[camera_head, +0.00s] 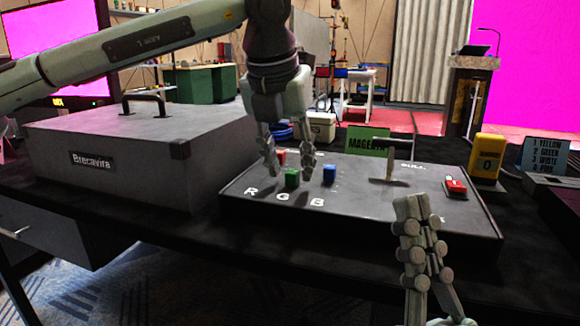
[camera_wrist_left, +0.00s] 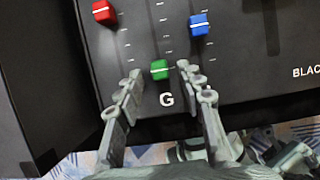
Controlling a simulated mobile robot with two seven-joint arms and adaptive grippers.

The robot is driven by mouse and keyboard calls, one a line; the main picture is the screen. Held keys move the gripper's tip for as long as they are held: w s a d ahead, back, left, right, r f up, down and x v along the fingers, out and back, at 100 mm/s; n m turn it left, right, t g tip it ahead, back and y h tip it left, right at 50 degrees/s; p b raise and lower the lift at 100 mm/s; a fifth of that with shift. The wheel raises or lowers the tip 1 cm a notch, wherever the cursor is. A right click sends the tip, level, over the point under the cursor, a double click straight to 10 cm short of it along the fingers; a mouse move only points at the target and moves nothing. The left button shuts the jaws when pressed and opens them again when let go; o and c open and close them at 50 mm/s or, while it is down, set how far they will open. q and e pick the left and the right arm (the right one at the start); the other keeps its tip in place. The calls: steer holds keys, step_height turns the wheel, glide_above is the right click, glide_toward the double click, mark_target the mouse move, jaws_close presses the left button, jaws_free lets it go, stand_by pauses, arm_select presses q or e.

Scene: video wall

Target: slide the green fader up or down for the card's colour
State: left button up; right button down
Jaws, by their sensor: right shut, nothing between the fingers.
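The green fader (camera_head: 292,178) is at the low end of its track, close to the letter G; it also shows in the left wrist view (camera_wrist_left: 160,70). My left gripper (camera_head: 289,172) is open, with one finger on either side of the green fader and visible gaps. The red fader (camera_head: 281,157) is farthest up its track, and the blue fader (camera_head: 329,174) stands between those two heights. A green card (camera_head: 367,141) printed "MAGENTA" stands behind the panel. My right gripper (camera_head: 425,247) is empty and shut, in front of the panel's right part.
The dark sloped panel (camera_head: 350,205) also carries an upright lever (camera_head: 390,165) and a red button (camera_head: 456,187). A yellow device (camera_head: 487,157) showing 0 stands at its right back. A large grey case (camera_head: 120,150) is close on the left.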

arm_select(q)
steer(key=v, duration=1.1)
steer(key=shift+s+f, duration=0.1)
steer(key=shift+s, duration=0.05)
